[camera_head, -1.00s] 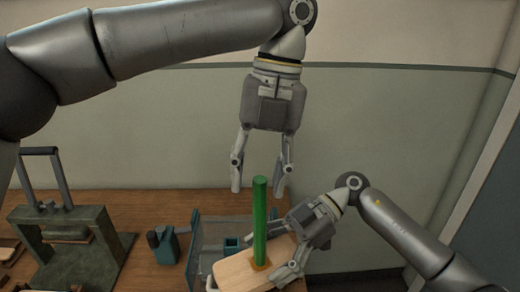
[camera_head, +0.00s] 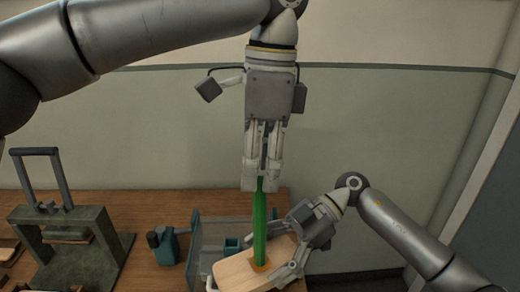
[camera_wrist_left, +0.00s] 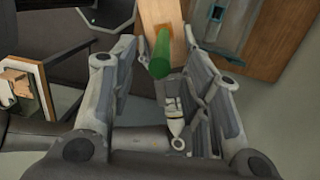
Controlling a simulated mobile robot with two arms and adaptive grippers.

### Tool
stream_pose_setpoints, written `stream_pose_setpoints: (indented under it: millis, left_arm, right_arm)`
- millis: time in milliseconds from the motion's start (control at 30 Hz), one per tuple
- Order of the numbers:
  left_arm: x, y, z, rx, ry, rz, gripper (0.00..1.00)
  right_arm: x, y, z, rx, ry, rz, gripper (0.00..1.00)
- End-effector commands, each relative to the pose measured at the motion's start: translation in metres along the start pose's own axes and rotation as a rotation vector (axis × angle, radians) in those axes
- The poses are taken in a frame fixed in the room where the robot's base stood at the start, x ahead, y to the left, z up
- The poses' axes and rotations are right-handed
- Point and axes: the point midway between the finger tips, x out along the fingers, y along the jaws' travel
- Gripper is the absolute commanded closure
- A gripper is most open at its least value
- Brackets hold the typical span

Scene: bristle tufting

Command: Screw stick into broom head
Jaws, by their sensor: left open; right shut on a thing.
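The green stick (camera_head: 260,225) stands upright on the wooden broom head (camera_head: 238,273), its lower end at the head's orange socket (camera_head: 261,266). My left gripper (camera_head: 260,188) is open and points down, with its fingers around the stick's top end. In the left wrist view the green stick (camera_wrist_left: 160,55) shows between the spread fingers, and the broom head (camera_wrist_left: 160,15) lies beyond it. My right gripper (camera_head: 300,258) is shut on the broom head at its right side. How deep the stick sits in the socket cannot be seen.
A dark metal press (camera_head: 65,235) with an upright handle stands on the wooden table (camera_head: 200,203) at the left. A teal bottle-like item (camera_head: 164,246) and a clear-walled bin (camera_head: 205,235) stand between it and the broom head. The wall behind is bare.

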Motion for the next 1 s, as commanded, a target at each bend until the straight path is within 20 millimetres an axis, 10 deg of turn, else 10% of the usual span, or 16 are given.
stream_pose_setpoints:
  millis: [1000]
  left_arm:
    - [-0.018, 0.003, 0.002, -1.646, 0.105, 0.017, 0.56]
  right_arm:
    - [0.000, 0.000, -0.001, -0.002, 0.002, 0.001, 0.91]
